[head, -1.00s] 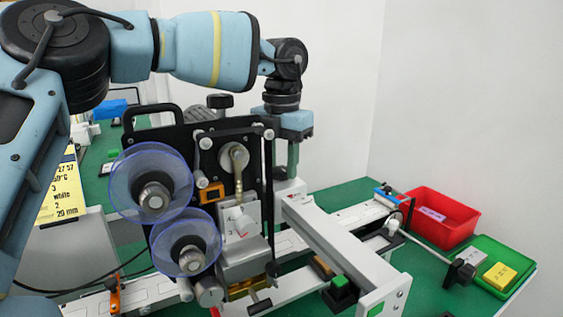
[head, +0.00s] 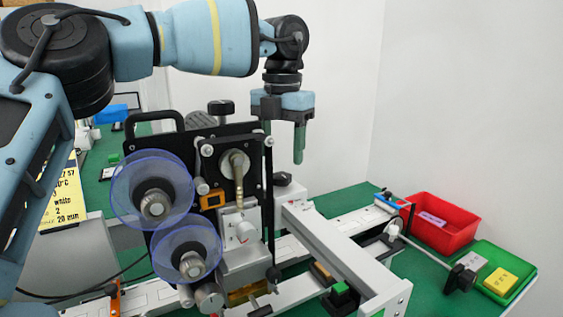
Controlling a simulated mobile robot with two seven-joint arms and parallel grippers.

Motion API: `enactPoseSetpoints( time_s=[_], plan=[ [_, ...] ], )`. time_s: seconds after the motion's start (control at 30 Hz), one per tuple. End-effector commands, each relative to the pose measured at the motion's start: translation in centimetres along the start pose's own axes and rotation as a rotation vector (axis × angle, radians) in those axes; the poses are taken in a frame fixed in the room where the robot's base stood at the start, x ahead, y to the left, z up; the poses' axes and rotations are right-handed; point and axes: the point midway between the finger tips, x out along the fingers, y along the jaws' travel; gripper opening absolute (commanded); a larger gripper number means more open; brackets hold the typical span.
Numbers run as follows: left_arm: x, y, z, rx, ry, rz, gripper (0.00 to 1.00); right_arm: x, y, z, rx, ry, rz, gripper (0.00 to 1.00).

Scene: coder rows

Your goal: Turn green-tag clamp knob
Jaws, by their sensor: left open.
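A dark knob (head: 283,179) sits on the white bracket at the rear end of a pale grey beam (head: 335,248). A small green patch (head: 377,313) shows on the beam's near end. I cannot tell which knob the green tag belongs to. My left gripper (head: 298,145) points down above and slightly right of the dark knob, apart from it. It is open and holds nothing. One green finger shows clearly; the other is largely hidden behind the machine's black plate (head: 225,140). My right gripper is not in view.
Two clear-blue flanged reels (head: 152,172) stand on the machine's front. Another black knob (head: 220,107) tops the machine. A black knob on a rod (head: 460,279) juts out at right. A red bin (head: 468,226) and green tray (head: 525,268) lie at far right.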

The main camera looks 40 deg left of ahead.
Motion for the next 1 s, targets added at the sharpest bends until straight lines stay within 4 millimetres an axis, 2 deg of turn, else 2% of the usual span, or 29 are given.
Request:
enactPoseSetpoints(
  time_s=[0.1, 0.23, 0.87, 0.97, 1.0],
  plan=[
    [-1.8, 0.0, 0.0, 0.0, -0.002, -0.002, 0.56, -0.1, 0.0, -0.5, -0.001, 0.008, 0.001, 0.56],
    [-2.9, 0.0, 0.0, 0.0, -0.001, 0.0, 0.56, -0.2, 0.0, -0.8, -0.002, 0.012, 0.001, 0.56],
    [-3.3, 0.0, 0.0, 0.0, 0.0, 0.0, 0.56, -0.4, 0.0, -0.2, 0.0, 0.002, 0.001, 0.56],
    [-4.2, 0.0, -0.2, 0.0, -0.007, -0.001, 0.56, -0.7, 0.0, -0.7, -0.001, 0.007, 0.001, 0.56],
    [-5.0, 0.1, -0.3, 0.0, -0.015, -0.002, 0.56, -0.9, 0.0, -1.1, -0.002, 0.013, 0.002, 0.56]
  ],
)
